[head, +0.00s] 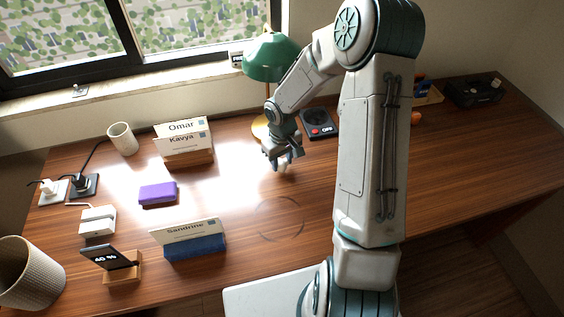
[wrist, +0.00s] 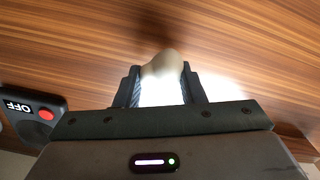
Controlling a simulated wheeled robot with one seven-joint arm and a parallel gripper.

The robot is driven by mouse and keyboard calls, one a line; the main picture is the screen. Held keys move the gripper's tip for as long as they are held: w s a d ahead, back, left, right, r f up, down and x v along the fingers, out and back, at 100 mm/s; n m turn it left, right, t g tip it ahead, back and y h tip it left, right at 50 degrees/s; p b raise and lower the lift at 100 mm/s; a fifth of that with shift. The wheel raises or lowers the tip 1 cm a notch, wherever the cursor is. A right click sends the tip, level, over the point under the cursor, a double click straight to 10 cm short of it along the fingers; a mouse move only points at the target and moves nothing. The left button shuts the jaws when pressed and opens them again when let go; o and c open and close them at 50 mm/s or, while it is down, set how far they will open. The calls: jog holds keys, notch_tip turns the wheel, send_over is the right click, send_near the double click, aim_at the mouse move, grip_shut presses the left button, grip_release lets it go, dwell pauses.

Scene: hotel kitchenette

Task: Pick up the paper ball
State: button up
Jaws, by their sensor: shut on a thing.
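The paper ball (wrist: 163,68) is a pale, whitish lump between the two fingers in the wrist view. My gripper (wrist: 160,88) is shut on it, with one dark finger on each side. In the head view my gripper (head: 280,163) is above the desk, in front of the green lamp. The ball shows there only as a small pale patch (head: 284,160) at the fingertips. I cannot tell whether the ball is touching the wood or a little above it.
The green lamp (head: 271,57) and a device marked OFF with a red button (head: 318,124) stand close behind my gripper. Name card holders (head: 187,157) and a purple block (head: 158,193) are to the left. The desk in front of my gripper is mostly clear.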

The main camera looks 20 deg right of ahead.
aim_at(283, 160)
jog(key=r, duration=0.3)
jog(key=shift+s+d+r, duration=0.1)
jog(key=shift+s+r, duration=0.15)
jog(key=shift+r, duration=0.15)
jog(key=s+d+r, duration=0.4)
jog(key=s+r, duration=0.2)
jog(key=s, duration=0.4)
jog(key=shift+s+r+p, duration=0.25)
jog(key=shift+p, duration=0.15)
jog(key=shift+w+a, duration=0.1)
